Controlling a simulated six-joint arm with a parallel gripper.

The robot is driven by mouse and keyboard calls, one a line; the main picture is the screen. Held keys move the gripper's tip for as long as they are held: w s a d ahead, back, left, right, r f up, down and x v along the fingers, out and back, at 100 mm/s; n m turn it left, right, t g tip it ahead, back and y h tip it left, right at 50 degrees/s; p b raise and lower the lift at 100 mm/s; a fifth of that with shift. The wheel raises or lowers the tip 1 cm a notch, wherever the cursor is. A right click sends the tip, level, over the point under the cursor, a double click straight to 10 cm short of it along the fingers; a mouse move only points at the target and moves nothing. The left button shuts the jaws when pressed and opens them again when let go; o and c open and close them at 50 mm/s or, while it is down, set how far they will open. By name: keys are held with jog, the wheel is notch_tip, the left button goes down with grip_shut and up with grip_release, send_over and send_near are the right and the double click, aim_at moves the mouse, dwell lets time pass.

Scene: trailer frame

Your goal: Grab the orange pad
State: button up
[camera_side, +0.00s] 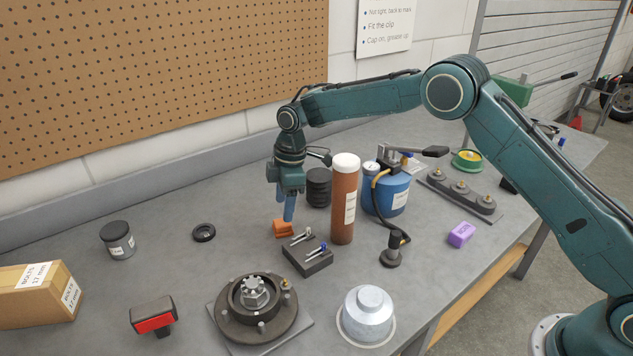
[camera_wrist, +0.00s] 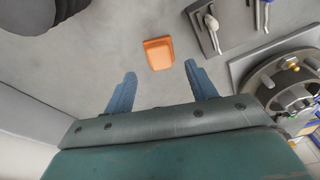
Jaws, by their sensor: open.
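The orange pad (camera_side: 283,229) is a small block lying on the grey bench, just left of the dark block with the clips. In the wrist view the orange pad (camera_wrist: 158,53) lies ahead of the fingertips, between their lines and nearer the right finger. My gripper (camera_side: 288,214) points down close above the pad in the side view. In the wrist view my gripper (camera_wrist: 158,76) has its two blue fingers spread wide with nothing between them.
A dark block with clips (camera_side: 307,256) sits close right of the pad. A brown tube with white cap (camera_side: 345,200) and stacked black rings (camera_side: 318,187) stand nearby. The hub (camera_side: 255,305) is in front. The bench left of the pad is clear up to a black ring (camera_side: 204,232).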

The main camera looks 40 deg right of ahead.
aim_at(282, 222)
jog(key=shift+w+a+f, duration=0.1)
jog(key=shift+a+f, duration=0.1)
jog(key=shift+f, duration=1.05)
jog(key=shift+a+f, duration=0.15)
jog(key=shift+f, duration=1.05)
jog(key=c, duration=1.1)
